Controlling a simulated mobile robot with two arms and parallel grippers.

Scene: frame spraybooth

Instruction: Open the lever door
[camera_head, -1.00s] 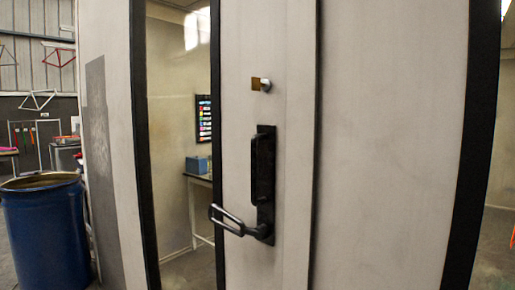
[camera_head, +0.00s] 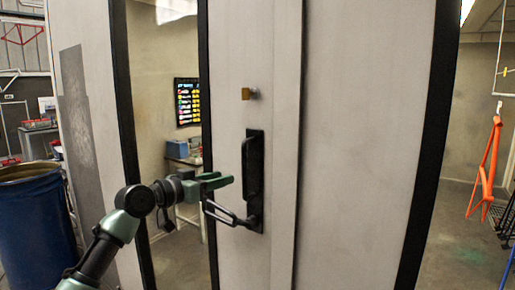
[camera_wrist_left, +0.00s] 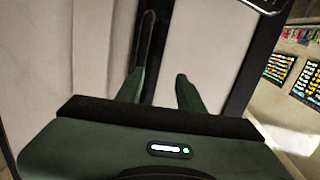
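The pale door (camera_head: 225,70) has a black handle plate with a vertical grip (camera_head: 251,170). A dark lever (camera_head: 228,216) juts left from the plate's lower end. My green left gripper (camera_head: 226,181) is in front of the door, just above the lever in the picture and left of the vertical grip. In the left wrist view its two fingers (camera_wrist_left: 159,74) stand apart with nothing clearly between them. The lever (camera_wrist_left: 264,5) seems to show at that view's top edge, outside the fingers. I cannot tell whether the gripper touches anything. My right gripper is not in view.
A brass-coloured knob (camera_head: 248,94) sits above the handle. A blue barrel (camera_head: 38,225) stands at the left. A window strip left of the handle shows a table (camera_head: 186,162) inside. An orange frame (camera_head: 484,170) hangs at the far right.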

